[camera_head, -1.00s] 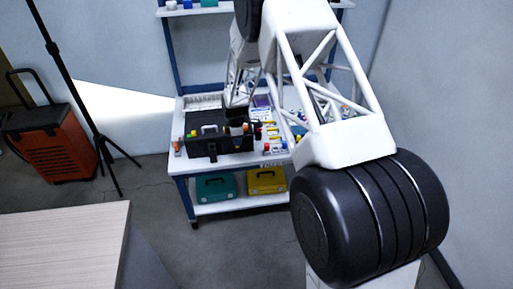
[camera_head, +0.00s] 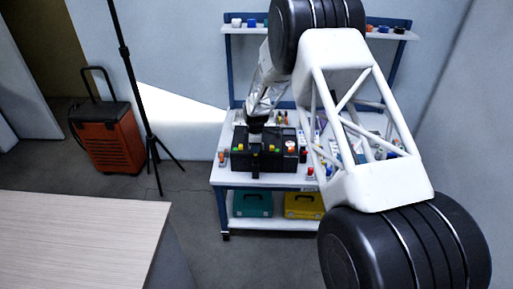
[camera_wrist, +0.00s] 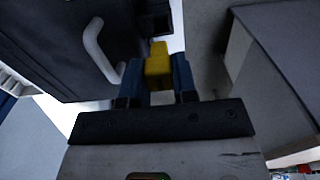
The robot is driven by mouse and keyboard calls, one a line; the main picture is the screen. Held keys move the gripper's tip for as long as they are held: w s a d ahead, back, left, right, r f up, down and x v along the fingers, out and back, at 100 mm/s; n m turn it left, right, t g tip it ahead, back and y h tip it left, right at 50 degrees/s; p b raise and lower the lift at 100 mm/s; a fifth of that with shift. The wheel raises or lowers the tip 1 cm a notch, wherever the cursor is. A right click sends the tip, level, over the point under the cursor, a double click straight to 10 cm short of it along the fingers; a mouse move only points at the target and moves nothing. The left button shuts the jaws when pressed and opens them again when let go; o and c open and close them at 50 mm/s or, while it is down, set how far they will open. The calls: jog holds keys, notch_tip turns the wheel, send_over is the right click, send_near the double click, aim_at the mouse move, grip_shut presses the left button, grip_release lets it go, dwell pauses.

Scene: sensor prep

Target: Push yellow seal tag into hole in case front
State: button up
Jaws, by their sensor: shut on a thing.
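The yellow seal tag (camera_wrist: 158,66) is pinched between the two blue fingers of my gripper (camera_wrist: 160,82) in the wrist view, its end sticking out past the fingertips. The black case (camera_wrist: 60,45) fills the left of that view, with a pale curved handle beside the tag. In the head view the case (camera_head: 288,160) stands on the bench, and my wrist (camera_head: 257,123) is over its left part. The tag is too small to make out there. I cannot tell the hole, nor whether the tag touches the case.
The white bench (camera_head: 228,177) carries several small coloured parts around the case. A teal box (camera_head: 252,204) and a yellow box (camera_head: 303,205) sit on its lower shelf. An orange wheeled unit (camera_head: 107,138) and a black stand (camera_head: 150,130) are at left. A wooden table (camera_head: 75,240) is in the foreground.

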jog(key=shift+f, duration=0.2)
jog(key=shift+f, duration=1.7)
jog(key=shift+f, duration=1.4)
dwell(4.7)
